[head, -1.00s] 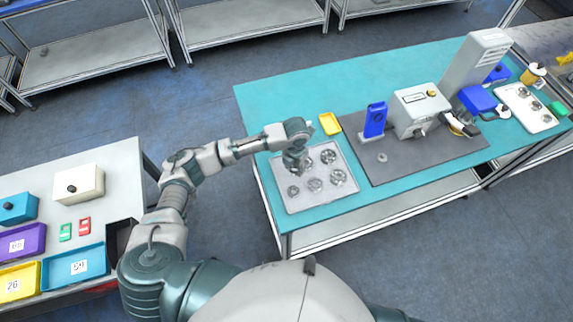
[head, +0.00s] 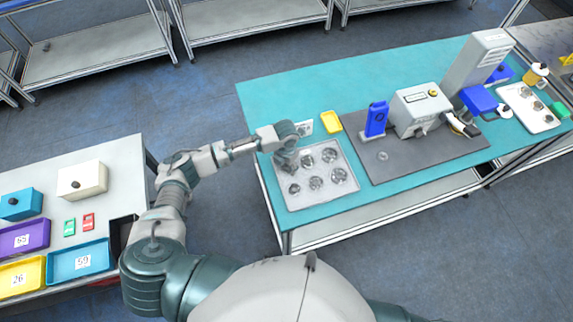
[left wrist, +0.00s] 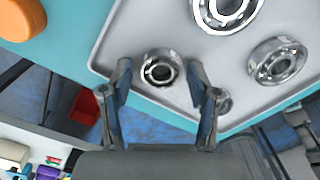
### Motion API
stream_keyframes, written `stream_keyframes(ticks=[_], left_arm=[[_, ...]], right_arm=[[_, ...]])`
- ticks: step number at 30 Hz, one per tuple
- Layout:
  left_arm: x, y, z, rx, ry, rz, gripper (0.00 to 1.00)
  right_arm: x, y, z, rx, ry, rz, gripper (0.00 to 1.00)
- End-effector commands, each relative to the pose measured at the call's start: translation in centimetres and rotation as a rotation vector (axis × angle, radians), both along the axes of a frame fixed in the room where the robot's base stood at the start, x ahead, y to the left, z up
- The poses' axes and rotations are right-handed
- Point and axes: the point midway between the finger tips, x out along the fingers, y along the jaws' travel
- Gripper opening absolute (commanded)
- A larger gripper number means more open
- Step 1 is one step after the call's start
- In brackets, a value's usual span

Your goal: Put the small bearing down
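The small bearing (left wrist: 160,68), a shiny metal ring, sits near the edge of the pale grey tray (left wrist: 140,25) in the left wrist view. My left gripper (left wrist: 157,66) is open, with one finger on each side of this bearing and visible gaps between. In the head view my left gripper (head: 289,165) is low over the left part of the tray (head: 322,198) and hides what is under it. Several larger bearings (head: 338,175) lie on the tray. My right gripper is in neither view.
A yellow dish (head: 331,122) and a white label (head: 303,128) lie behind the tray. A grey mat (head: 415,160) with a blue stand (head: 375,120) and a white machine (head: 420,108) is to the right. A side table with coloured trays (head: 80,262) stands at left.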

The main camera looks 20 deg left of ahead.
Motion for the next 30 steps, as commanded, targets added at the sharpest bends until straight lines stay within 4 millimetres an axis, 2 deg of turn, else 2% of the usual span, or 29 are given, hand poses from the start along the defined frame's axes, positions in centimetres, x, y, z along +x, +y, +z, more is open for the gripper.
stream_keyframes(ticks=[11, 14, 24, 30], left_arm=[[0.1, 0.0, 0.6, -0.001, -0.002, 0.000, 0.67], [0.1, 0.0, 2.0, -0.001, -0.003, -0.001, 0.67], [0.1, 0.0, 9.4, -0.001, -0.004, -0.001, 0.67], [0.1, 0.0, 11.8, -0.001, -0.001, 0.000, 0.67]], right_arm=[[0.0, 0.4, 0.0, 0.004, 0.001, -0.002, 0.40], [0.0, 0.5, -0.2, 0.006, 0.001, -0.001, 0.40], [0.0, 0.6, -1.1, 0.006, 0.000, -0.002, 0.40], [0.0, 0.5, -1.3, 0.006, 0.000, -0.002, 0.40]])
